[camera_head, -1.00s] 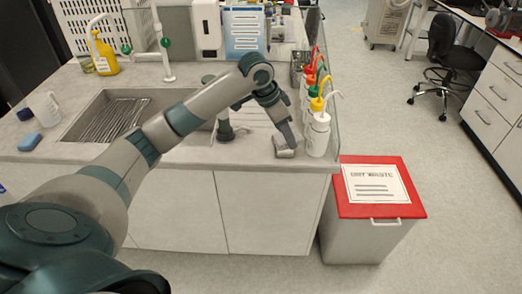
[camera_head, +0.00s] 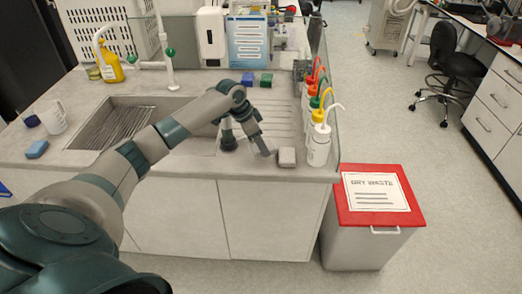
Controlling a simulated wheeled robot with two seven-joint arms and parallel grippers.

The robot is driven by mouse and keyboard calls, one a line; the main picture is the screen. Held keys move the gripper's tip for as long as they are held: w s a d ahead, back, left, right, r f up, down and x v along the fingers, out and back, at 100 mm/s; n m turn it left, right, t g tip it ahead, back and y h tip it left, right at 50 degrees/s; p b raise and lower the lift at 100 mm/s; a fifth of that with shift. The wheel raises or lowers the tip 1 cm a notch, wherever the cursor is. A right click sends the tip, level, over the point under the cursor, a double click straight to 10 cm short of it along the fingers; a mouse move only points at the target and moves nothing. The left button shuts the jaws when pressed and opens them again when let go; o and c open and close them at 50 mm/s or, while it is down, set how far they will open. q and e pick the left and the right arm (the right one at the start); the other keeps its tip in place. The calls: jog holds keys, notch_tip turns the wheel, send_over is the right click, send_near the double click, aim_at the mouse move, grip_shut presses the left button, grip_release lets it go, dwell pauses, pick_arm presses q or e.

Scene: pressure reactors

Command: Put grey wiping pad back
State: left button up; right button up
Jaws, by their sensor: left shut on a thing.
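A small grey block (camera_head: 287,157), which looks like the grey wiping pad, lies on the counter near its front edge, left of the white bottle. My left gripper (camera_head: 265,152) points down just left of the block, low over the counter. A narrow gap shows between them in the head view. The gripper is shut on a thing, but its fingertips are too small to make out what. A blue pad (camera_head: 248,79) and a green pad (camera_head: 266,80) lie at the back of the counter. My right gripper is not in view.
Squeeze bottles (camera_head: 318,146) stand in a row along a clear screen at the counter's right edge. The sink (camera_head: 95,122) is on the left, with a blue sponge (camera_head: 37,149) beside it. A red-lidded waste bin (camera_head: 350,209) stands right of the counter.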

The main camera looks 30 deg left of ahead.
pick_arm(q)
jog(key=shift+f, duration=0.1)
jog(key=shift+f+p, duration=0.85)
jog(key=shift+f, duration=1.05)
jog(key=shift+f, duration=0.1)
jog(key=o, duration=1)
